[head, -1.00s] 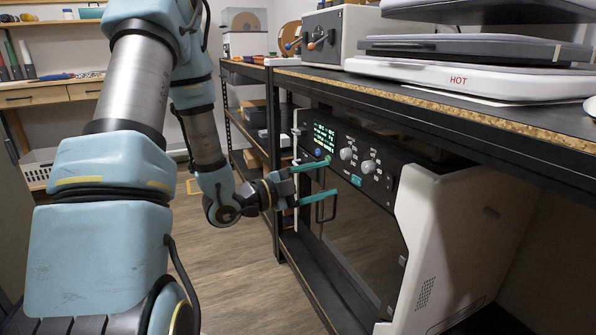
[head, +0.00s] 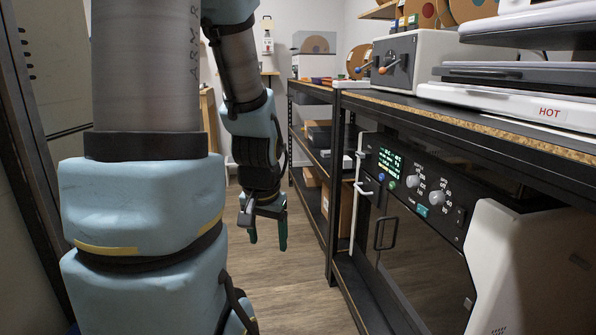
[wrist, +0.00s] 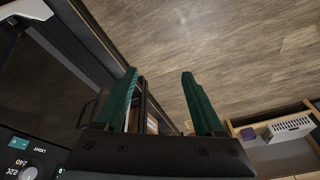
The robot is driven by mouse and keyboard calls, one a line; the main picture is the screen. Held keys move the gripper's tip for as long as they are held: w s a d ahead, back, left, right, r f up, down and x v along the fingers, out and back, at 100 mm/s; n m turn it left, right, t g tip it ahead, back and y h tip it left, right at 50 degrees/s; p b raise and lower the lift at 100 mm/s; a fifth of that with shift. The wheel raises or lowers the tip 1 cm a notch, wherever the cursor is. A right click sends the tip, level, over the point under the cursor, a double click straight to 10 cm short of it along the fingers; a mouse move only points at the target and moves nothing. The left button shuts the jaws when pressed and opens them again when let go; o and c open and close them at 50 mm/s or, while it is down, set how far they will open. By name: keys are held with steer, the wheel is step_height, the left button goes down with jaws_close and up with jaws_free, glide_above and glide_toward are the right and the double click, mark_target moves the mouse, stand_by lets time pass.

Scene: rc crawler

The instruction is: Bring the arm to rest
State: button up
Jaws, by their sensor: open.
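My gripper (head: 268,238) hangs at the end of my arm with its fingers pointing down, above the wooden floor and left of the oven-like machine. Its two green fingers are apart and nothing is between them. In the wrist view my gripper (wrist: 160,88) also shows open and empty, with floor beyond the fingers. My blue and grey arm fills the left and middle of the head view.
The black machine (head: 425,262) with a lit display, knobs and door handle stands under a workbench (head: 470,125) at right. A shelf rack (head: 308,155) stands farther back. The wooden floor (head: 290,290) is clear. A drawer unit (wrist: 270,150) shows in the wrist view.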

steer(key=s+r+n+p, duration=0.1)
steer(key=s+r+p, duration=0.1)
steer(key=r+p, duration=1.1)
steer(key=s+r+n+g+p, duration=0.1)
steer(key=s+r+p, duration=0.1)
steer(key=r+p, duration=1)
steer(key=shift+a+r+g+p, duration=0.15)
steer(key=shift+r+g+p, duration=0.2)
steer(key=shift+r, duration=0.45)
